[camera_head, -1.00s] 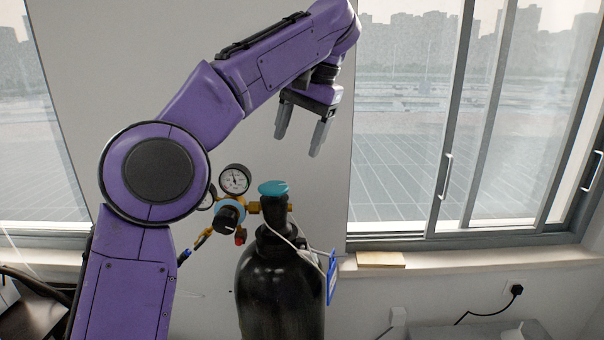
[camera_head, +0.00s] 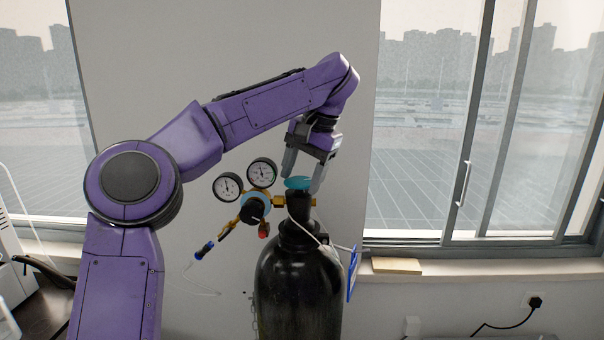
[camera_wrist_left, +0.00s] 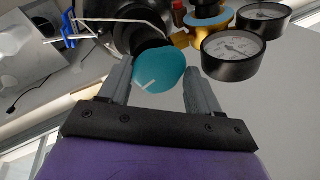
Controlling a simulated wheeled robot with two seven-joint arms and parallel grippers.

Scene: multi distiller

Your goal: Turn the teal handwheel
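The teal handwheel (camera_head: 298,183) sits on top of the black gas cylinder (camera_head: 298,285). My left gripper (camera_head: 303,178) is open, pointing down, with one finger on each side of the handwheel. In the left wrist view the handwheel (camera_wrist_left: 160,70) shows a white mark and lies between the tips of the open fingers (camera_wrist_left: 158,78). A gap shows between the handwheel and the right finger; whether the left finger touches it I cannot tell. My right gripper is not in view.
A brass regulator (camera_head: 255,207) with two round gauges (camera_head: 228,187) sits close to the left of the handwheel. A blue tag (camera_head: 352,275) hangs at the cylinder's right. A tan block (camera_head: 397,265) lies on the windowsill. The wall behind is bare.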

